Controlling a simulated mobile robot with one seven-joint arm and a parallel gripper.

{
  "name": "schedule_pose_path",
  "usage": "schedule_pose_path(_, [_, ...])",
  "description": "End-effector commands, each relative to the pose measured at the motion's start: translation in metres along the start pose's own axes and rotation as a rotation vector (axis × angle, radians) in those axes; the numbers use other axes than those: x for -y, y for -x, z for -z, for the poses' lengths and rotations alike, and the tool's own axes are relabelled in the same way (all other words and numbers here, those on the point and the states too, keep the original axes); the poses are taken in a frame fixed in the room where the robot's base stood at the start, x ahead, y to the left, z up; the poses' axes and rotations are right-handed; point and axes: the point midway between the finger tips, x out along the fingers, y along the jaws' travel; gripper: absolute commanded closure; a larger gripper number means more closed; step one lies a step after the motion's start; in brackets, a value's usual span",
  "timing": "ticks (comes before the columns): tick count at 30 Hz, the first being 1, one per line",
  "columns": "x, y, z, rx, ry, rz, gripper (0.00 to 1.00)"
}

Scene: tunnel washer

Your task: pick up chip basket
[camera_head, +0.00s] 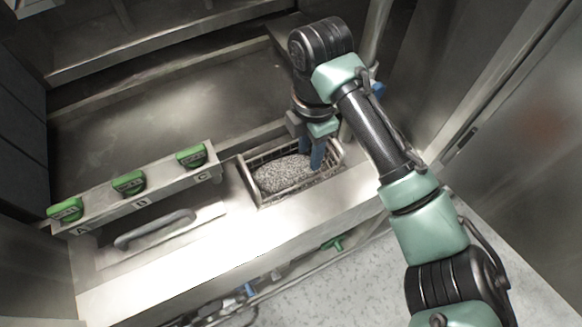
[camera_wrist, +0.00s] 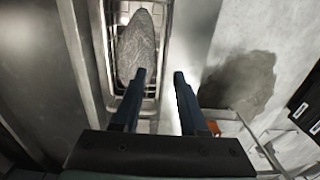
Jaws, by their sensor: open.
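The chip basket (camera_head: 249,181) is a rectangular wire basket filled with grey speckled chips. It sits on the metal ledge in the middle of the head view. My gripper (camera_head: 317,158) is open and empty, pointing down at the basket's right end, with its blue fingers partly covering that end. In the wrist view the basket (camera_wrist: 107,62) is at upper left, with a grey mound of chips (camera_wrist: 137,47) inside. There my open fingers (camera_wrist: 160,75) appear on either side of the basket's near right rim. I cannot tell whether they touch it or how deep they reach.
Green knobs (camera_head: 129,183) stand on a lettered metal bar left of the basket. A bar handle (camera_head: 155,229) lies on the ledge in front of them. A dark metal basin (camera_head: 180,110) is behind. Metal walls close in the right side.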

Motion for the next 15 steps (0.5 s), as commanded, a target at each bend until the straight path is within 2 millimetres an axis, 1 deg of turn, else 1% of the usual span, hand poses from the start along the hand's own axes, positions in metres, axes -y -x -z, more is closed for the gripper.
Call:
schedule_pose_path(1, [0.001,-0.009,0.000,-0.001,-0.002,0.003,0.57])
schedule_pose_path(3, [0.001,-0.022,0.001,-0.001,-0.002,0.001,0.57])
schedule_pose_path(6, [0.000,-0.035,0.001,0.000,-0.003,-0.001,0.57])
schedule_pose_path(11, [0.000,-0.045,0.001,0.001,-0.002,-0.003,0.57])
schedule_pose_path(15, [0.003,-0.059,0.009,-0.001,-0.001,-0.001,0.57])
